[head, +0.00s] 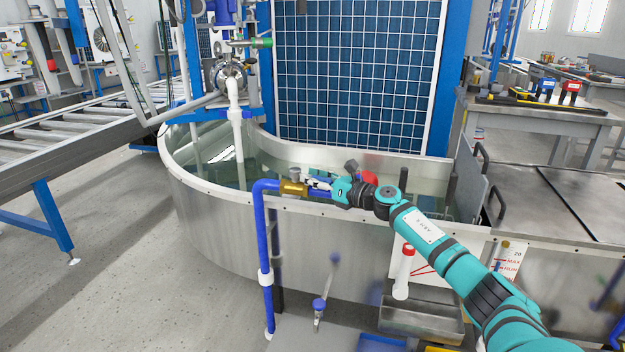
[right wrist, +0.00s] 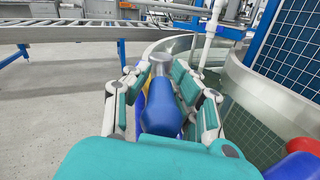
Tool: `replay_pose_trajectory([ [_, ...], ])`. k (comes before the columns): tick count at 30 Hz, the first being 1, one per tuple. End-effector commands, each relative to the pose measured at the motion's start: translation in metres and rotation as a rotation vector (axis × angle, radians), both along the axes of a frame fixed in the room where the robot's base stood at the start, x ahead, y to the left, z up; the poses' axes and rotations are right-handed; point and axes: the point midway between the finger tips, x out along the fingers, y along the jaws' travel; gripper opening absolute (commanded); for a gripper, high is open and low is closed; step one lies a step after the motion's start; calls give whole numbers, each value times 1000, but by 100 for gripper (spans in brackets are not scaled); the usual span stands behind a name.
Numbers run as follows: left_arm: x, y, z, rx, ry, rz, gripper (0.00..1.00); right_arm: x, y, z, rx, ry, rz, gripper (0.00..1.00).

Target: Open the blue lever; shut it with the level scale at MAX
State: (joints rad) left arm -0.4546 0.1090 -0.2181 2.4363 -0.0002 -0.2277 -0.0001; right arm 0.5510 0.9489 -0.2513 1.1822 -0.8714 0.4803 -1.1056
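The blue lever (head: 319,192) extends to the right from a brass valve (head: 293,188) on top of a blue pipe (head: 268,235), at the tank's front rim. My right gripper (head: 322,182) is around the lever from the right. In the right wrist view the blue lever (right wrist: 162,108) lies between the two fingers, which stand apart. A narrow gap shows on its left side; contact on the right side is unclear. The level scale (head: 508,262), with red MAX lettering, is on the tank's front at right. My left gripper is out of view.
The steel tank (head: 215,225) holds clear water. A red part (head: 369,178) sits just behind my right wrist. A white tube with a red top (head: 403,270) stands below my forearm. A roller conveyor (head: 75,130) is at left, with open floor before it.

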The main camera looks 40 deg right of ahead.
Motion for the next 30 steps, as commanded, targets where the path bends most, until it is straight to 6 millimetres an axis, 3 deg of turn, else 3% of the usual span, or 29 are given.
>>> replay_pose_trajectory([
  [1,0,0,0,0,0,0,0,0,-3,3,0,-5,-6,35],
  [3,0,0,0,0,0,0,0,0,-3,3,0,-5,-7,44],
  [16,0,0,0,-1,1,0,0,-6,-3,0,0,0,-3,44],
  [30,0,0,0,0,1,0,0,-77,-24,-1,-1,3,-5,44],
])
